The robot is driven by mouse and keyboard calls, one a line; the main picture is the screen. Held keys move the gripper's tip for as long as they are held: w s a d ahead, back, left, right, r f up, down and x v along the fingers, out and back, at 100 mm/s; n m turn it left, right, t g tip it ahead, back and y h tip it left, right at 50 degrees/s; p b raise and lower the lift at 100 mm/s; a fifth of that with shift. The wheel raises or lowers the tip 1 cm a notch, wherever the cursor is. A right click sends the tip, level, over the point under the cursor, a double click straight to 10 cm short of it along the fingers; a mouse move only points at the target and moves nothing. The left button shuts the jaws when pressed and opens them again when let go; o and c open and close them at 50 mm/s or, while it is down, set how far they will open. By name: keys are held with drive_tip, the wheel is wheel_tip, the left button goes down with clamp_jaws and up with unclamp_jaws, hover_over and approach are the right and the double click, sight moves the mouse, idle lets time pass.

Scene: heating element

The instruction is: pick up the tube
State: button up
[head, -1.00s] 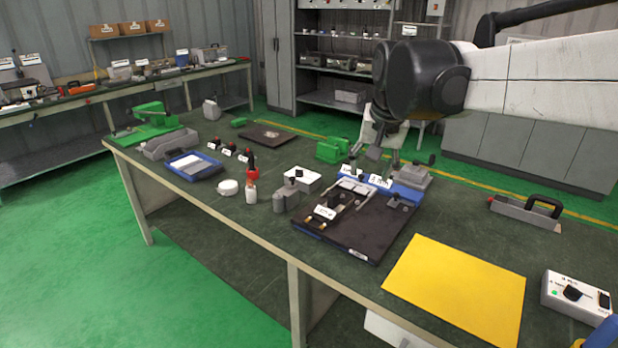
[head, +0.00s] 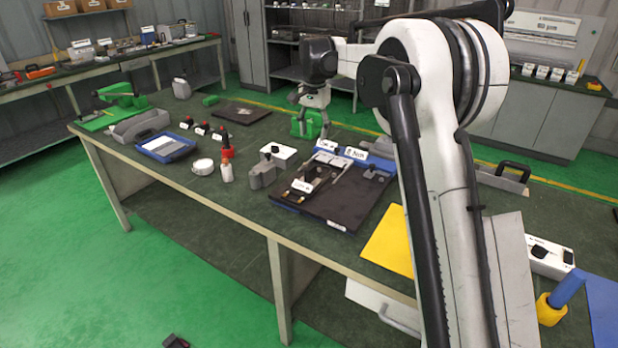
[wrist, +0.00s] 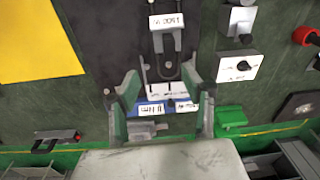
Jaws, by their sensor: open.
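A thin grey U-shaped tube (wrist: 168,66) lies on the dark board (wrist: 97,30), beside a white label, in the wrist view. I cannot tell for certain that it is the task's tube.
A white switch box (wrist: 240,67) and the green block (wrist: 230,117) are right of the fingers in the wrist view. A yellow sheet (head: 389,242) lies right of the board.

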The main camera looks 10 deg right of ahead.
hover_over(310, 174)
drive_tip(key=w, duration=0.2)
wheel_tip(310, 174, down, 4)
drive_tip(key=shift+m+g, duration=0.4)
drive_tip(key=f, duration=1.5)
drive_tip(key=shift+w+d+p, duration=0.3)
drive_tip(key=shift+d, duration=0.05)
clamp_jaws()
